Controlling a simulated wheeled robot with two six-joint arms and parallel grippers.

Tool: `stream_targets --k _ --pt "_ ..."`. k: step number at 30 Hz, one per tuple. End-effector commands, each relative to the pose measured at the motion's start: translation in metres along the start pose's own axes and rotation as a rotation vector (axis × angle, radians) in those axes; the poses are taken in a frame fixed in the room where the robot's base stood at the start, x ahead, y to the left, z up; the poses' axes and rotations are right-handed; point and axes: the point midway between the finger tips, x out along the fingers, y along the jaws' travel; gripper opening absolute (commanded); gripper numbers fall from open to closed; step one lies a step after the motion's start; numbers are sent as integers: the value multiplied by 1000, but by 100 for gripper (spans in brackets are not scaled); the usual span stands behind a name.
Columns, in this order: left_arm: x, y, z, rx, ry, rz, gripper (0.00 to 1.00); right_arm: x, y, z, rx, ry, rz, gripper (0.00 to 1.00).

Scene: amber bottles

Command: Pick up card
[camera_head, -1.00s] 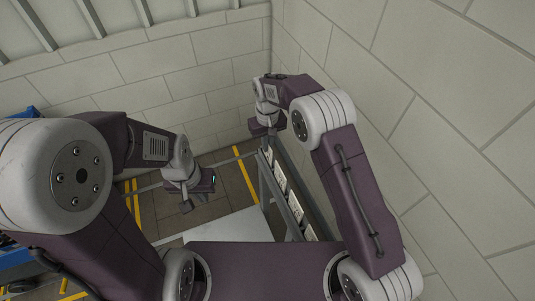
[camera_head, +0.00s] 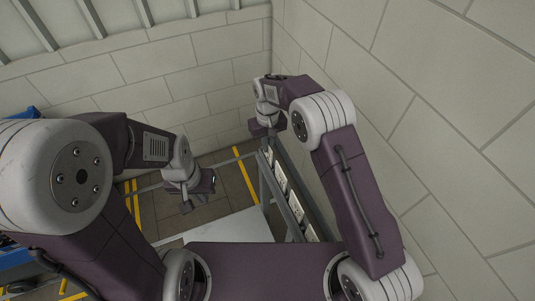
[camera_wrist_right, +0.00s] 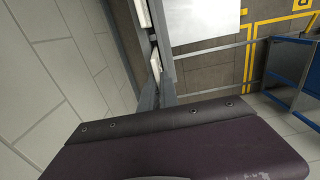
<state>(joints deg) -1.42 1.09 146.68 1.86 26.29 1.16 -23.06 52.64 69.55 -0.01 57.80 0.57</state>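Several white cards (camera_head: 281,178) stand in a row in a long narrow grey rack (camera_head: 294,203) along the right edge of the table. Two white card edges also show in the right wrist view, one near the top (camera_wrist_right: 142,13) and one lower (camera_wrist_right: 155,63). My right gripper (camera_head: 264,130) is at the far end of the rack, by the wall; its fingers are too small and dark to read there. In the right wrist view, grey parts lie close to the lower card, and I cannot tell whether they hold it. My left gripper (camera_head: 188,206) hangs left of the table, apart from the cards; its opening is unclear.
A white tabletop (camera_head: 230,228) lies left of the rack and looks bare where visible. A block wall (camera_head: 400,60) rises close on the right, near my right arm. Yellow floor lines (camera_head: 246,175) show beyond the table. A blue frame (camera_wrist_right: 293,85) stands at the right in the wrist view.

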Motion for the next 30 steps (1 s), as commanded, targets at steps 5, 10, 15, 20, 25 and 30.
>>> stream_targets --k 5,10,15,20,25,30 --pt "0 0 0 0 0 0 0 0 0 0 0 -1 0 0" --pt "0 0 0 0 0 0 0 0 0 0 0 -1 0 0" --pt "0 0 0 0 0 0 0 0 0 0 0 -1 0 0" --pt "-7 0 -1 0 0 0 0 -8 0 0 0 -1 0 0" --pt "-34 1 -4 0 0 0 0 -38 0 0 0 0 0 0" --pt "-34 1 -4 0 0 0 0 -54 -9 18 -3 0 0 0"
